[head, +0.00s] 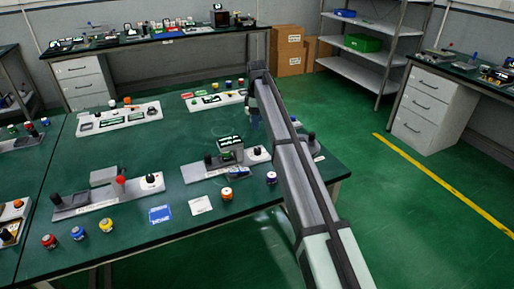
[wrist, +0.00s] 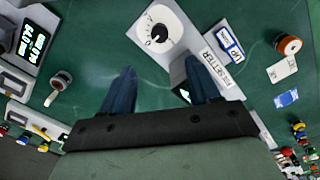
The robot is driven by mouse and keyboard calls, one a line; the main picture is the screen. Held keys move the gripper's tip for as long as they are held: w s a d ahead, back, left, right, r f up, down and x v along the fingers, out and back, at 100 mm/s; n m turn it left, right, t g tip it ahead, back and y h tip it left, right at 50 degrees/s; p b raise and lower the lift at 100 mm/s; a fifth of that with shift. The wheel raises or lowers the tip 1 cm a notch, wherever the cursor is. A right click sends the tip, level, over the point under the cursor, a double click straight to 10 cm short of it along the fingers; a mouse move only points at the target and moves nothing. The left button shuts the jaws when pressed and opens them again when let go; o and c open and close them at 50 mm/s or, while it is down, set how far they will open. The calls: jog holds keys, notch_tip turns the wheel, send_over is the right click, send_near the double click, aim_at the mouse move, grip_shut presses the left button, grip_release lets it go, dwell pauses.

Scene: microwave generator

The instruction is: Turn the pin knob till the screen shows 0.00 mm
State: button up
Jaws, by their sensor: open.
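A white dial plate with a dark round knob (wrist: 158,33) is at the top middle of the wrist view, just beyond my fingertips. A label ending in "SETTER" (wrist: 216,68) lies to its right. My gripper (wrist: 158,78) is open, its two dark blue fingers apart with nothing held between them; the knob is ahead of the gap, not between the fingers. A dark screen (wrist: 30,42) with bright digits is at the left; its tilted text is too small to read surely. In the head view my gripper (head: 252,110) hangs over the table's far right part, partly hidden by my arm.
The green table (head: 150,215) carries several white fixtures, such as one with a dark display (head: 229,142) and one at the far left (head: 120,118). Loose jars, such as an orange-topped one (head: 227,194), stand near the front. Green tabletop is clear between the fixtures.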

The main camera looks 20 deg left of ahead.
aim_at(258, 149)
notch_tip(258, 149, down, 14)
jog(key=shift+r, duration=0.2)
dwell(0.4)
jog(key=shift+c, duration=0.4)
jog(key=c, duration=1)
jog(key=shift+o, duration=0.2)
jog(key=m, duration=0.3)
jog(key=shift+m, duration=0.4)
jog(key=m, duration=0.3)
jog(key=shift+w+m, duration=0.1)
jog(key=shift+m, duration=0.3)
jog(key=m, duration=0.6)
jog(key=shift+d, duration=0.1)
jog(key=shift+m, duration=0.4)
